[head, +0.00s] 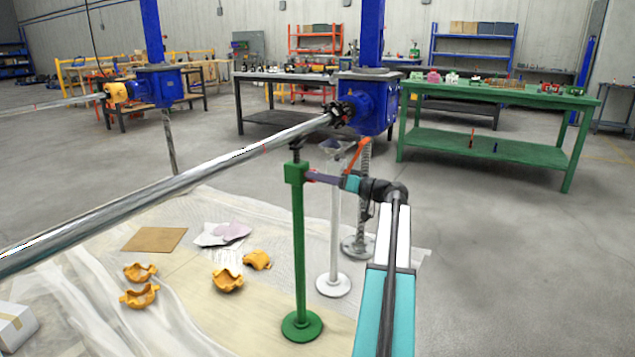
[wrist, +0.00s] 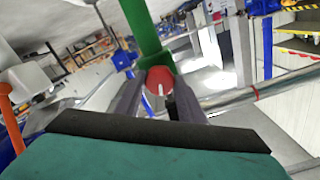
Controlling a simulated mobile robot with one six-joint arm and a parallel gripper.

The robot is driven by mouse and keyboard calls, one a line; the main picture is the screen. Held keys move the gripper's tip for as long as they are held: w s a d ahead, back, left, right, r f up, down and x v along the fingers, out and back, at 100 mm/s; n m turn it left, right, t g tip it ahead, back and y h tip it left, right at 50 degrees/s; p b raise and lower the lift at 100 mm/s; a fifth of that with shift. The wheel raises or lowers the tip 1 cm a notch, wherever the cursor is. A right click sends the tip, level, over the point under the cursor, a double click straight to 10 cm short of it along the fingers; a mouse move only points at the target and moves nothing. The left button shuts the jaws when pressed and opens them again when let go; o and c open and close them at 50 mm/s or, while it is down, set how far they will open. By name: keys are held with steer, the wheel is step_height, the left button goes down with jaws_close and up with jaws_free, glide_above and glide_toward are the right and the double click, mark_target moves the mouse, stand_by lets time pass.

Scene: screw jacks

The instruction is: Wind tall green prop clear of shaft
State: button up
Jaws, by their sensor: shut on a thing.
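The tall green prop (head: 299,240) stands upright on its round base on the sheeted floor. Its dark head (head: 296,146) sits just under the long silver shaft (head: 200,177); whether they touch I cannot tell. My gripper (head: 311,177) reaches in from the right to the green collar near the prop's top. In the wrist view my gripper (wrist: 160,92) is shut on a round red knob (wrist: 160,77) beside the green post (wrist: 139,28). The fingers partly hide the knob.
A white prop (head: 334,230) and a grey screw jack (head: 361,246) with an orange handle (head: 357,155) stand close behind. The shaft enters a blue gearbox (head: 368,105). Orange castings (head: 228,281) lie left on the sheet. A green bench (head: 490,140) stands back right.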

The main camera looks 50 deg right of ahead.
steer(key=shift+a, duration=0.15)
steer(key=o, duration=1)
steer(key=shift+o, duration=0.2)
steer(key=shift+s, duration=0.1)
steer(key=p+v, duration=0.4)
steer(key=v, duration=0.9)
steer(key=shift+s, duration=0.25)
steer(key=shift+f, duration=0.1)
